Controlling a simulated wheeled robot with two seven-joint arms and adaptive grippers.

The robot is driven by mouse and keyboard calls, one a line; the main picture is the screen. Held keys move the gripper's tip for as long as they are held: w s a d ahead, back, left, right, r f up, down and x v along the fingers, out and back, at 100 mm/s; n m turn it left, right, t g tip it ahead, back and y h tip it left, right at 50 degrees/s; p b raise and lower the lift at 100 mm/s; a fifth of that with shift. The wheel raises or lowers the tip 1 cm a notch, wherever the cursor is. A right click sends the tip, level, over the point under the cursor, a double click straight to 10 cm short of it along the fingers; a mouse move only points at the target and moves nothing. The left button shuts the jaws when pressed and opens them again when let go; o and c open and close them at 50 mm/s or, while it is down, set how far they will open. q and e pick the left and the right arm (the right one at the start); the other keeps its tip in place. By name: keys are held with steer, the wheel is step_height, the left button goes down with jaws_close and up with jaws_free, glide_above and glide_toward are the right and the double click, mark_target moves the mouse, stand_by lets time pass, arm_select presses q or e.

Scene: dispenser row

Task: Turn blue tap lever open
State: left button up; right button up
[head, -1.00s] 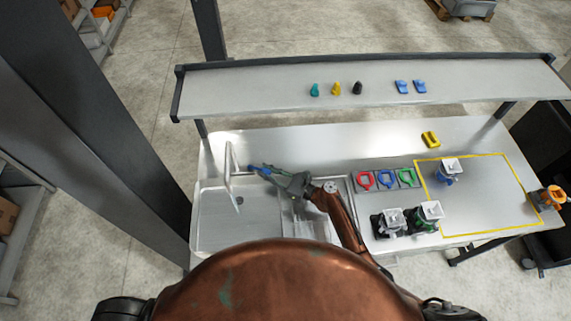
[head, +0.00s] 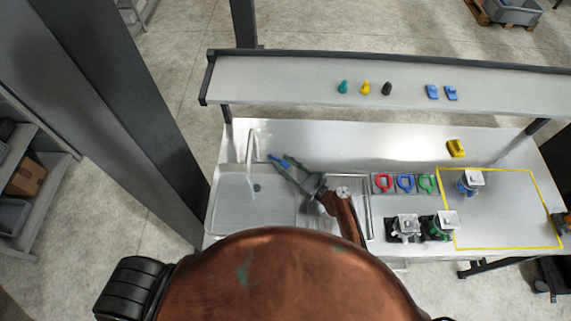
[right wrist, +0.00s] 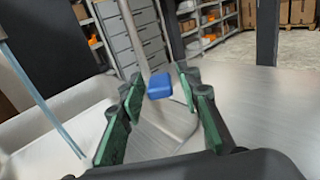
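The blue tap lever (head: 279,161) is at the back edge of the sink, just right of the tap spout (head: 249,150). In the right wrist view, the lever's blue end (right wrist: 159,86) shows between the fingertips. My right gripper (head: 286,166) reaches over the sink from the right, at the lever. In the right wrist view, its green-padded fingers (right wrist: 161,92) are apart, with gaps on both sides of the blue end. A thin bluish streak (right wrist: 45,108), which looks like running water, crosses the left of that view. My left gripper is not in view.
The sink basin (head: 228,210) lies below the spout. Red, blue and green rings (head: 404,183) sit on pads right of my arm. Machines (head: 405,228) stand nearer the front. A raised shelf (head: 300,78) with small coloured items spans the back. A yellow outline (head: 505,174) marks the right side.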

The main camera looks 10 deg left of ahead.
steer(key=shift+o, duration=0.3)
steer(key=shift+d, duration=0.15)
steer(key=shift+s+d, duration=0.1)
steer(key=shift+d, duration=0.2)
steer(key=v, duration=1.1)
steer(key=shift+d+r, duration=0.1)
